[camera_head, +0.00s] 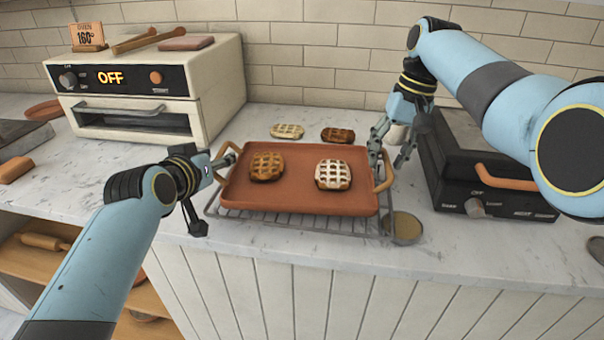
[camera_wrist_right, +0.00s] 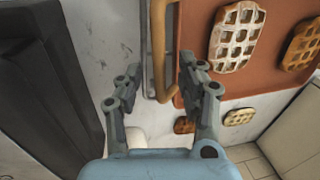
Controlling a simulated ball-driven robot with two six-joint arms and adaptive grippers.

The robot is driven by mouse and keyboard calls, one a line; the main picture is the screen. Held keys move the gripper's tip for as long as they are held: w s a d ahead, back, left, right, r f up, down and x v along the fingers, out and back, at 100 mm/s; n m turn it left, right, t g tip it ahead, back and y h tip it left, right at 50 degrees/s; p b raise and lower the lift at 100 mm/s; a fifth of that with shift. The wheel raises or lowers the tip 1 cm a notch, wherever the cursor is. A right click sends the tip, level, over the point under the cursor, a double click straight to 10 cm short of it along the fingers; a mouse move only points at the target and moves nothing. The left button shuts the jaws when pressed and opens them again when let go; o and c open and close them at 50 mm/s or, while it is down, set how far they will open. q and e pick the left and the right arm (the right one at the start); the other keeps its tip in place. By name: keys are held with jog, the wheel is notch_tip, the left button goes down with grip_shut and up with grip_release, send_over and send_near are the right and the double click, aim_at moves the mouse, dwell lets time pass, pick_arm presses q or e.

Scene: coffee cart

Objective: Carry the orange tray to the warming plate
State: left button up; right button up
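The orange tray (camera_head: 300,200) rests on a wire rack (camera_head: 300,220) on the counter, with one handle at each end. Two lattice-topped waffles, one brown (camera_head: 266,166) and one pale (camera_head: 333,174), lie on it. My left gripper (camera_head: 212,195) is at the tray's left handle, its fingers spread apart. My right gripper (camera_head: 391,158) is at the right handle. In the right wrist view its fingers (camera_wrist_right: 158,75) are open, with the handle (camera_wrist_right: 160,40) in line between the tips. A dark flat plate (camera_head: 22,136) at the far left may be the warming plate; I cannot tell.
A cream oven (camera_head: 150,85) reading OFF stands behind on the left. A black press (camera_head: 480,165) with an orange handle stands close on the right. Two waffles (camera_head: 287,131) (camera_head: 338,135) lie behind the tray. A round disc (camera_head: 405,228) lies beside the rack.

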pick_arm(q)
jog(key=shift+w+d+f, duration=0.1)
jog(key=shift+w+f, duration=0.15)
jog(key=shift+w, duration=0.35)
pick_arm(e)
jog(key=shift+a+f, duration=0.15)
jog(key=shift+f, duration=0.5)
pick_arm(q)
jog(key=shift+c, duration=0.3)
pick_arm(e)
jog(key=shift+c, duration=0.3)
pick_arm(q)
grip_shut()
pick_arm(e)
grip_shut()
